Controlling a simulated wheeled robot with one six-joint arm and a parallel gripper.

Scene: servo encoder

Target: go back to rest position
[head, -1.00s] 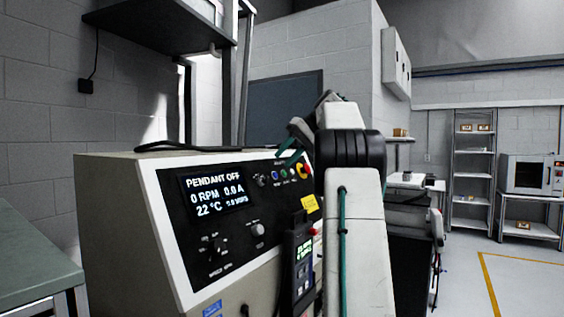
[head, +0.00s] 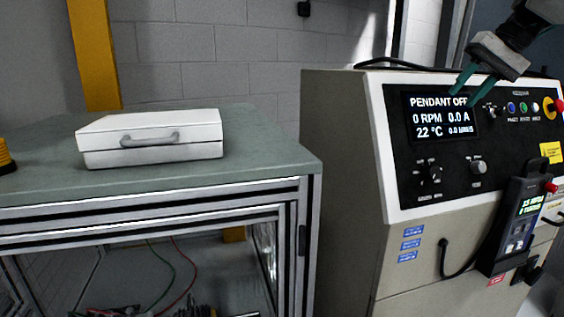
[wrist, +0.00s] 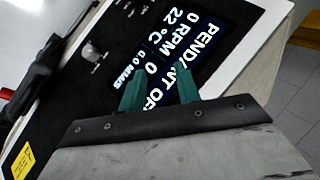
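My gripper (head: 474,86) is at the upper right in the head view, in front of the control cabinet's slanted panel. Its two green fingers stand apart with nothing between them. In the wrist view the fingers (wrist: 158,88) overlap the cabinet's display (wrist: 172,52). The display (head: 440,116) reads PENDANT OFF, 0 RPM, 0.0 A and 22 °C. Whether the fingertips touch the panel cannot be told. Most of my arm is outside the head view.
A handheld pendant (head: 517,225) hangs on the cabinet front (head: 345,190). A workbench (head: 255,155) at left bears a closed white case (head: 150,138). Cables and small parts lie below the bench. A black cable runs over the cabinet's top.

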